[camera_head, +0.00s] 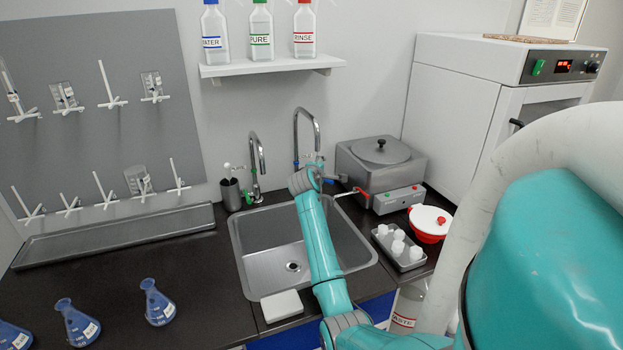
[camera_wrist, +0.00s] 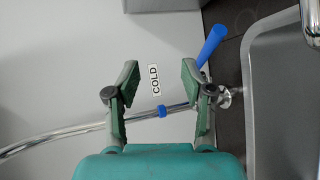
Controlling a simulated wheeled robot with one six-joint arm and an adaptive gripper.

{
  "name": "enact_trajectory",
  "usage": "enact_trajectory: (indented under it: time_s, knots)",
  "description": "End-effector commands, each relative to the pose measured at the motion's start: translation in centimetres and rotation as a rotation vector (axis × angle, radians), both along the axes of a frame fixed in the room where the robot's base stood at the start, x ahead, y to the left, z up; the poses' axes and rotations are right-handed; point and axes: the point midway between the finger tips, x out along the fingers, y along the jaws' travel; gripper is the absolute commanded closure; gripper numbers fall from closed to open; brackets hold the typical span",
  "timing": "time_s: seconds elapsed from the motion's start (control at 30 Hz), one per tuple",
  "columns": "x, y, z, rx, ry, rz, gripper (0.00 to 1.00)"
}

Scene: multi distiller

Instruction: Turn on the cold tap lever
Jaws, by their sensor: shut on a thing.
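The cold tap's blue lever (camera_wrist: 212,46) slants up and right, just beside the tip of my right finger. Its lower end is hidden behind that finger. The silver tap pipe (camera_head: 295,130), with a blue ring (camera_wrist: 163,111), crosses behind my gripper (camera_wrist: 160,80) in the wrist view. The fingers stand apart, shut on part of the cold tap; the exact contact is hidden. In the head view my gripper (camera_head: 312,170) is at the tall tap behind the sink, and my arm covers most of the lever.
The steel sink (camera_head: 245,245) lies below my arm. A second tap (camera_head: 256,160) stands to its left. Blue flasks (camera_head: 158,303) are at front left.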

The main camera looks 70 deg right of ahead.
Motion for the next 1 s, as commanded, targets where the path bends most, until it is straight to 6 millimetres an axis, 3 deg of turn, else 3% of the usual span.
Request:
enact_trajectory:
  time_s: [0.4, 1.0]
  knots:
    - [0.2, 2.7, -0.6, 0.020, 0.005, 0.000, 0.62]
    - [0.6, 6.2, 0.1, 0.023, 0.005, 0.001, 0.62]
